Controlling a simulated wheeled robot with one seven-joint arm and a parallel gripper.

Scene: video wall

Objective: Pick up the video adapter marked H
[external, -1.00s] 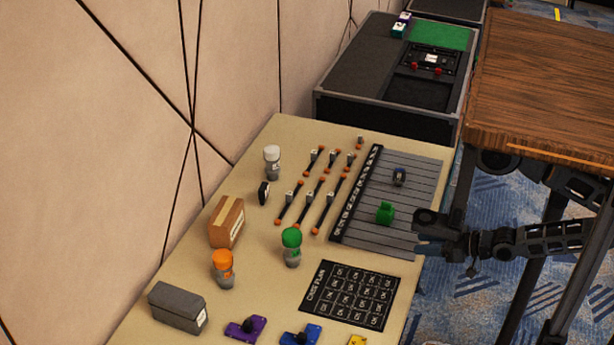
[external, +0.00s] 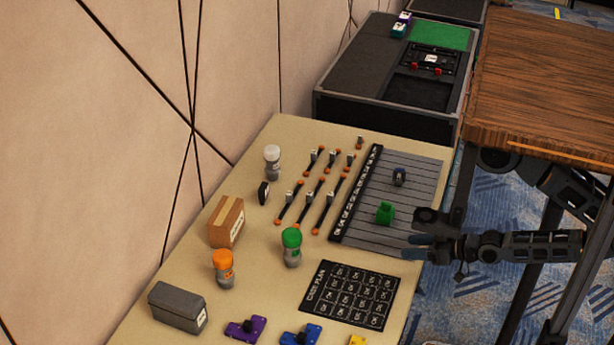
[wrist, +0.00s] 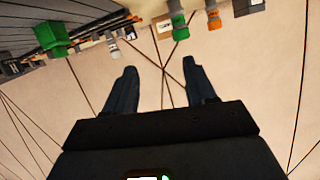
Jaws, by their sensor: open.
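I cannot read an H on any piece, so I cannot tell which one is the video adapter marked H. The green piece also shows at the upper left of the wrist view (wrist: 52,36). My gripper (external: 410,247) is at the table's right edge, beside the mat's near end and right of the green piece. In the wrist view its two fingers (wrist: 162,84) are apart with nothing between them.
Several short cables with orange ends (external: 311,200) lie left of the mat. A wooden table (external: 550,80) stands right.

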